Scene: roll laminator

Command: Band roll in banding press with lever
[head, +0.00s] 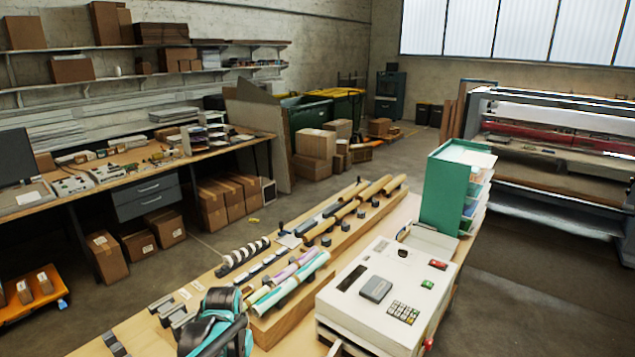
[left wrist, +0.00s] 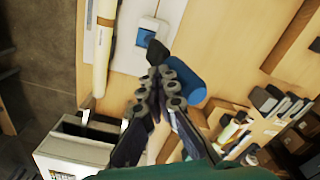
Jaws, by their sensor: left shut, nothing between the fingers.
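In the left wrist view my left gripper (left wrist: 157,52) is shut and empty. A blue cylinder (left wrist: 187,78) shows just beside its fingers; I cannot tell whether they touch. In the head view, pale and teal-striped rolls (head: 290,288) lie on a wooden rack. A teal and black part of my arm shows at the bottom. My right gripper is not in view.
A white machine with a keypad (head: 390,290) stands on the right of the bench. A green paper sorter (head: 446,192) stands behind it. The floor left of the bench is partly clear.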

